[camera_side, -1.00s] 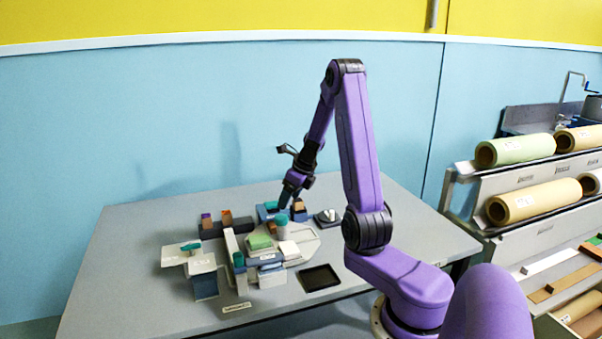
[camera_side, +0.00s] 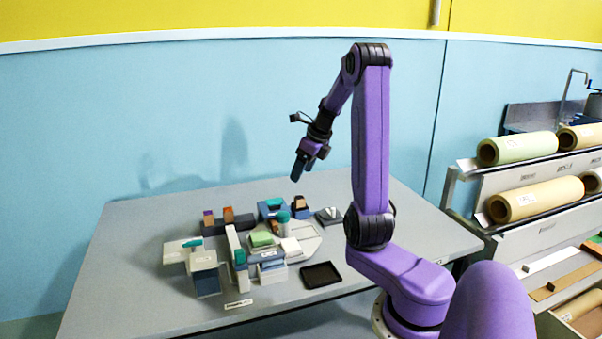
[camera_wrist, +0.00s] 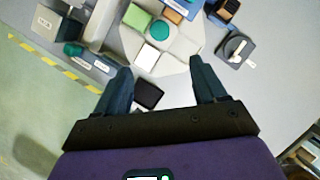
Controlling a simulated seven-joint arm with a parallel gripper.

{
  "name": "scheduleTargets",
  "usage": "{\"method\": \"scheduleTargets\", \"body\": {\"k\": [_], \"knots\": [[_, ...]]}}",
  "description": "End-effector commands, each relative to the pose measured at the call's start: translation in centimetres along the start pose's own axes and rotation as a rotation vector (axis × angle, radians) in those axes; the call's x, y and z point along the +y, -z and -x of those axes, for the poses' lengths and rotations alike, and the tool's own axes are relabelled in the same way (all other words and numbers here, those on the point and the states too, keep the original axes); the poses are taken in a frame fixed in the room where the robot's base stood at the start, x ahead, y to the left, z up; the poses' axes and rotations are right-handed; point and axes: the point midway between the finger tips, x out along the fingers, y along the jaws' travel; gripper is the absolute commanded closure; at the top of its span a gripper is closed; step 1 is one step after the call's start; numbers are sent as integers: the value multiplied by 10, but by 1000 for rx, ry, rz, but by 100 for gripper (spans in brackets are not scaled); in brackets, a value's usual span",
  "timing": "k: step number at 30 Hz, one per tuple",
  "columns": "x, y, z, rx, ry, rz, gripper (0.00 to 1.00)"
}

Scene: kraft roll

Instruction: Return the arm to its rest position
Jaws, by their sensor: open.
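My arm is bent at the elbow, with the forearm sloping down to the left. Below the gripper, the grey table (camera_side: 400,215) holds a pale plate (camera_side: 308,240) with a green block (camera_side: 262,239), a white block (camera_side: 290,246) and a teal-topped round piece (camera_side: 283,217).
A black tray (camera_side: 321,275) lies near the front edge. A grey box (camera_side: 205,274) and other blocks stand at the left. A small dish-like device (camera_side: 329,215) sits right of the plate. Paper rolls (camera_side: 518,149) fill a rack at the right.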

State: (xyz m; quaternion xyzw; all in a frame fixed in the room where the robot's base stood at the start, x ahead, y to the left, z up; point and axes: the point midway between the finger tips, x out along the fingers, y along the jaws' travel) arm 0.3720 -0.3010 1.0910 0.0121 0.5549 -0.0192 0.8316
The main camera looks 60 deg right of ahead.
Motion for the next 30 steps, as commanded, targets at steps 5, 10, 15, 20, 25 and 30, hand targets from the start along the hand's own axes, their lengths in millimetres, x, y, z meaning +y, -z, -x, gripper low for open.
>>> {"method": "scheduleTargets", "body": {"k": [5,10,15,20,25,30], "knots": [[2,-1,0,1,-2,11,29],[26,-12,-5,12,-36,177,29],[78,-26,-11,29,-107,535,29],[130,-28,-13,36,-178,894,29],[181,-20,-12,31,-253,1276,29],[227,-4,-6,11,-327,1658,29]]}}
